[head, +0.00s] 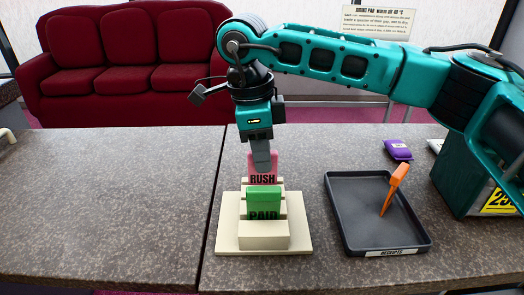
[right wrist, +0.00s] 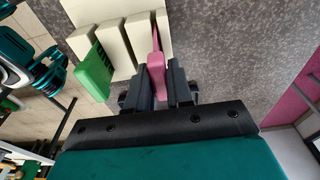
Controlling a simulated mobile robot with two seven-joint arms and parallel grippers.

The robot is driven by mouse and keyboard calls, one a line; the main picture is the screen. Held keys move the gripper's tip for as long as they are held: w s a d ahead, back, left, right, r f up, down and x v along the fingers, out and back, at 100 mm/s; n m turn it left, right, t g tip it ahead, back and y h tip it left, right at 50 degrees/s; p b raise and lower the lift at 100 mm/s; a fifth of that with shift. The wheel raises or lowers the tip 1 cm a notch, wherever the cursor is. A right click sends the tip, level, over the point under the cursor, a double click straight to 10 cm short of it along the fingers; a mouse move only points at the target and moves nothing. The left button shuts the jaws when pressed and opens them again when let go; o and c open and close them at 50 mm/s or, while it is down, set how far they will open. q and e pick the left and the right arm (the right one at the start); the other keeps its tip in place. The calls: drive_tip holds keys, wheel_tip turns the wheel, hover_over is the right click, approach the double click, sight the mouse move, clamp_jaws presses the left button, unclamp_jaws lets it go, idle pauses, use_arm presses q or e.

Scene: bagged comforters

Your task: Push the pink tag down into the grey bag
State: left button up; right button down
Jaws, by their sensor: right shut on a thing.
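The pink tag (head: 263,180), marked RUSH, stands upright in a cream stepped rack (head: 230,246), behind a green tag (head: 263,201) marked PAID. My right gripper (head: 262,158) comes down from above and is shut on the top of the pink tag. In the right wrist view, the pink tag (right wrist: 157,76) sits between the two dark fingers of the right gripper (right wrist: 160,78), with its lower part at the rack (right wrist: 120,28). The green tag (right wrist: 95,74) is beside it, outside the fingers. I cannot make out a grey bag in either view. My left gripper is not in view.
A dark tray (head: 345,236) to the right of the rack holds an upright, tilted orange tool (head: 395,185). A purple packet (head: 397,150) lies behind it. The counter left of the rack (head: 110,210) is clear.

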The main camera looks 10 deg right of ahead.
drive_tip(key=shift+f+b, duration=0.35)
drive_tip(key=shift+f, duration=0.2)
drive_tip(key=c, duration=0.9)
unclamp_jaws()
drive_tip(key=o, duration=0.6)
drive_tip(key=shift+r, duration=0.15)
drive_tip(key=shift+a+r+p, duration=0.15)
drive_tip(key=shift+r+p, duration=1.2)
drive_tip(key=shift+r, duration=0.55)
drive_tip(key=shift+w+a+r+p, duration=0.1)
drive_tip(key=shift+a+r+p, duration=0.05)
drive_tip(key=shift+r+p, duration=1.15)
drive_tip(key=shift+r+b, duration=0.2)
drive_tip(key=shift+b, duration=0.1)
